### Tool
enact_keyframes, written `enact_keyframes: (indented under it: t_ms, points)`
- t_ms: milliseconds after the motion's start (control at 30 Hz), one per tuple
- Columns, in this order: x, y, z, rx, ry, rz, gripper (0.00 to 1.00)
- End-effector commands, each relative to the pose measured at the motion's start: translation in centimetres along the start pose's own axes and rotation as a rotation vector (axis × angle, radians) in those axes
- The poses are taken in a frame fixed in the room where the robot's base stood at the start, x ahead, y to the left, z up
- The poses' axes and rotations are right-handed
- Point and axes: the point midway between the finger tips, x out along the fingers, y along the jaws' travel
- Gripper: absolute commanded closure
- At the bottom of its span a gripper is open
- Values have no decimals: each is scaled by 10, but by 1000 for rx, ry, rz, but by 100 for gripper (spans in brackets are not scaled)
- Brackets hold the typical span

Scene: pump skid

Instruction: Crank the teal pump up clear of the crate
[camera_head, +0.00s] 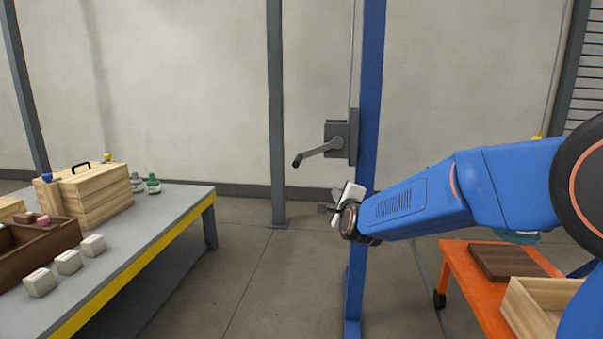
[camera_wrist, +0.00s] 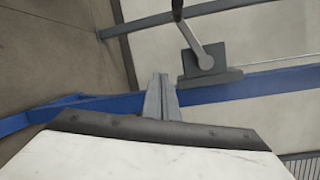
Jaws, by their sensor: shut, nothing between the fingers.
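The crank (camera_head: 318,150) sticks out left and slightly down from a grey winch box (camera_head: 337,134) on the blue post (camera_head: 371,85). Its dark grip is at the outer end. In the wrist view the crank arm (camera_wrist: 192,36) and winch box (camera_wrist: 205,62) lie beyond my fingers. My gripper (camera_head: 326,208) is below the crank, apart from it. In the wrist view the fingertips (camera_wrist: 161,78) are together and empty. A small teal part (camera_head: 515,237), maybe the pump, shows under my arm; the rest is hidden. I cannot tell its height over the crate.
An orange cart (camera_head: 458,262) at right carries a dark wooden board (camera_head: 508,262) and a light open wooden box (camera_head: 537,292). At left, a grey table (camera_head: 175,208) holds a wooden case (camera_head: 98,195), bottles and white blocks. Floor between table and post is clear.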

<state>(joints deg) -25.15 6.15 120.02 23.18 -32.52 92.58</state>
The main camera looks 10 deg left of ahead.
Motion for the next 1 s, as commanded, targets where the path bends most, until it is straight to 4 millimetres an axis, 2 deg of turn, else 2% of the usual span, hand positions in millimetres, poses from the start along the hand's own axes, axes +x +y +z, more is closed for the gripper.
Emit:
enact_keyframes:
  t_ms: [33,200,333,500,767,1000]
  points:
    - [14,8,9,55,-5,-26,100]
    - [50,25,34,269,-27,-142,100]
    - [69,39,50,411,-53,-221,100]
    - [81,52,64,531,-81,-289,100]
    - [92,52,67,574,-93,-315,100]
    - [127,40,66,572,-91,-316,100]
